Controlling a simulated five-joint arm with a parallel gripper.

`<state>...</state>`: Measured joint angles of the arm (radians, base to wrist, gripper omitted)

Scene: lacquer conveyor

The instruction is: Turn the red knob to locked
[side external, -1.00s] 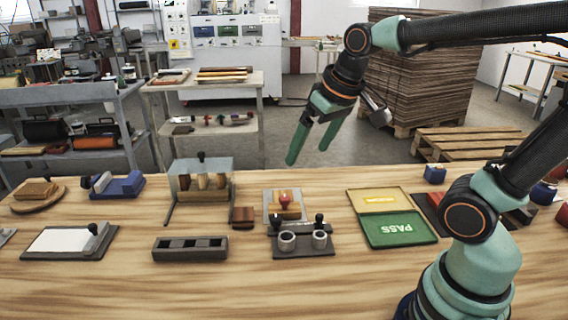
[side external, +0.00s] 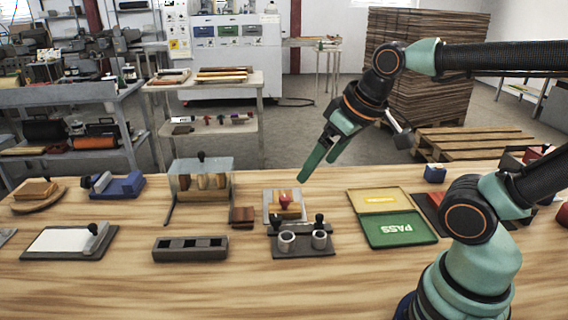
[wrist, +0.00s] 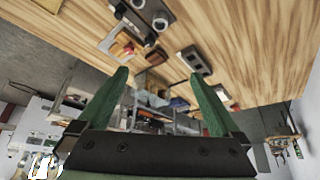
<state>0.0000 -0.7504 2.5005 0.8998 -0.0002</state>
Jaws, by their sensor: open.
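The red knob (side external: 285,201) sits on a tan block on a light metal plate (side external: 271,211), near the middle of the bench. In the wrist view, the knob (wrist: 129,49) is small, at the upper left beyond the left fingertip. Which setting it points to is too small to tell. My gripper (side external: 318,168) is open and empty, above and to the right of the knob in the side view, apart from it. Its two green fingers also show spread in the wrist view (wrist: 158,75).
A dark fixture with two light cups (side external: 303,254) stands just in front of the knob. A clear-sided case (side external: 203,167) and a small brown block (side external: 242,217) are to its left. A green PASS tray (side external: 400,243) lies to the right. Bare wood runs along the front.

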